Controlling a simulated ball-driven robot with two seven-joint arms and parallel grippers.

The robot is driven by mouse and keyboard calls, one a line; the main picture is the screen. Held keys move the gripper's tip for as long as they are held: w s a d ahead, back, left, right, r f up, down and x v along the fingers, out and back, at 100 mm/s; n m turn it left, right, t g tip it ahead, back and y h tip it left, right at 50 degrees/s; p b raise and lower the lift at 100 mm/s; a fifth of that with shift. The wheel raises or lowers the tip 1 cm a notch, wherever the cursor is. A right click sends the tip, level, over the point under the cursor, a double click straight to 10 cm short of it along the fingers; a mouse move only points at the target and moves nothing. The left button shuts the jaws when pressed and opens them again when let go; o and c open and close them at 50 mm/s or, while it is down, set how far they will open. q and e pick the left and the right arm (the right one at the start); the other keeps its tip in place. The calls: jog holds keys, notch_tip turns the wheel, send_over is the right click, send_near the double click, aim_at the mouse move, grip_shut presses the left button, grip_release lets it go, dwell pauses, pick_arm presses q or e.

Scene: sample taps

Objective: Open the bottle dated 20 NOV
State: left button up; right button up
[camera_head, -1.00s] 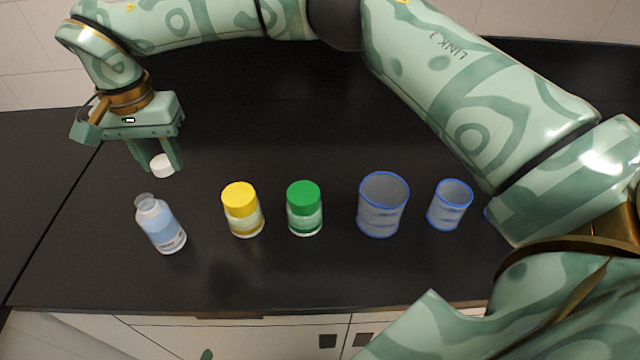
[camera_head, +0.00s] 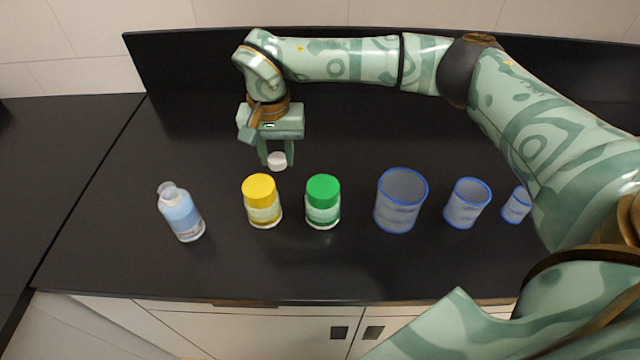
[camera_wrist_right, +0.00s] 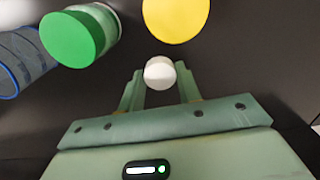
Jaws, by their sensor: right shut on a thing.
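A clear bottle with blue liquid (camera_head: 181,213) stands at the left of the counter with no cap on its neck. Its label is too small to read. My right gripper (camera_head: 277,162) is shut on a white cap (camera_head: 278,161) and holds it behind the yellow-capped and green-capped bottles. In the right wrist view the white cap (camera_wrist_right: 160,73) sits between the fingertips. The yellow-capped bottle (camera_head: 262,202) and the green-capped bottle (camera_head: 323,203) stand closed; I cannot read their dates. My left gripper is not in view.
Several blue-rimmed clear beakers stand to the right: a large one (camera_head: 401,201), a medium one (camera_head: 466,204) and a small one (camera_head: 516,205) beside my arm. The black counter (camera_head: 130,255) is clear in front and at the left.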

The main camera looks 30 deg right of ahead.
aim_at(282, 193)
notch_tip(282, 193, down, 9)
jog(key=shift+r+b, duration=0.1)
jog(key=shift+b, duration=0.7)
jog(key=o, duration=1.1)
